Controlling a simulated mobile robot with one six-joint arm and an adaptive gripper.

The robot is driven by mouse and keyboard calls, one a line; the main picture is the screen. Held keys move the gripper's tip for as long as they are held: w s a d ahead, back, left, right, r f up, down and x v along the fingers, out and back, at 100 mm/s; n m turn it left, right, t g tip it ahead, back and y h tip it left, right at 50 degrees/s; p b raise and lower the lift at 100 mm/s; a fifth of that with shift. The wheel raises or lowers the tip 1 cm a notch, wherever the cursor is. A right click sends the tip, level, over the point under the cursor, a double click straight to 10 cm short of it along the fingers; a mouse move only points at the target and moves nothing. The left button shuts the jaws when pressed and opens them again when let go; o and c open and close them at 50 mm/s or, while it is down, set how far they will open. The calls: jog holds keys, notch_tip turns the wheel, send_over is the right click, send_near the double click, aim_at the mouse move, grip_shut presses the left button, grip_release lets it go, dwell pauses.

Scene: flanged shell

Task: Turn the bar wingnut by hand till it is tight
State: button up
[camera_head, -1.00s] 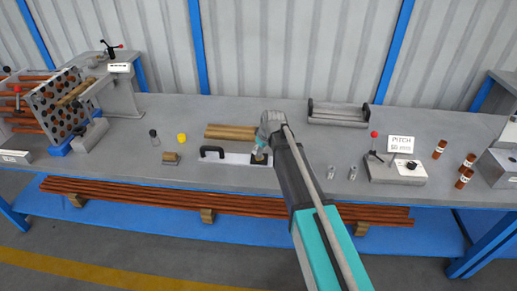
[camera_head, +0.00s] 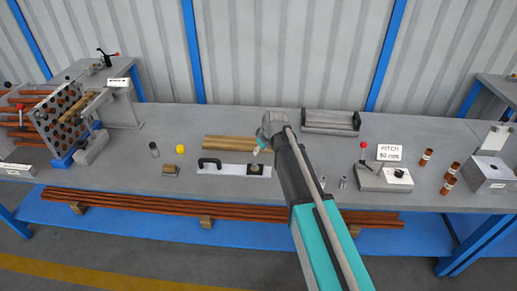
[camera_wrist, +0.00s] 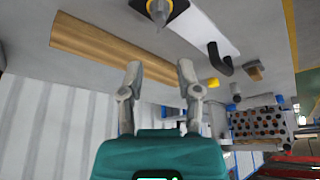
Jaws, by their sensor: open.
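A pale flat bar (camera_head: 232,170) with a black handle (camera_head: 209,162) at its left end lies on the bench. At its right end is a dark square plate with a tan round part (camera_head: 255,168). In the wrist view a small grey pointed piece (camera_wrist: 159,12) stands on that dark plate, cut by the top edge; it looks like the wingnut, but its wings are not clear. My gripper (camera_wrist: 160,70) is open and empty, its two fingers apart from the piece. In the head view my gripper (camera_head: 257,150) is small, just above and behind the plate end.
A grey tray (camera_head: 331,121) stands behind right. A yellow cap (camera_head: 180,149) and a dark-topped cylinder (camera_head: 154,149) stand left. A device with a red-knobbed lever (camera_head: 384,178) stands right, near several brown cylinders (camera_head: 447,185).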

jog(key=s+d+r+m+g+h+p, duration=0.2)
jog(key=s+d+m, duration=0.5)
jog(key=s+d, duration=1.1)
jog(key=shift+s+g+h+p, duration=0.3)
jog(key=shift+s, duration=0.4)
jog(key=shift+m+g, duration=0.3)
jog(key=shift+m, duration=0.6)
jog(key=s+d, duration=0.1)
jog(key=s, duration=0.1)
jog(key=s+d, duration=0.1)
jog(key=shift+s+f, duration=0.1)
jog(key=shift+s, duration=0.25)
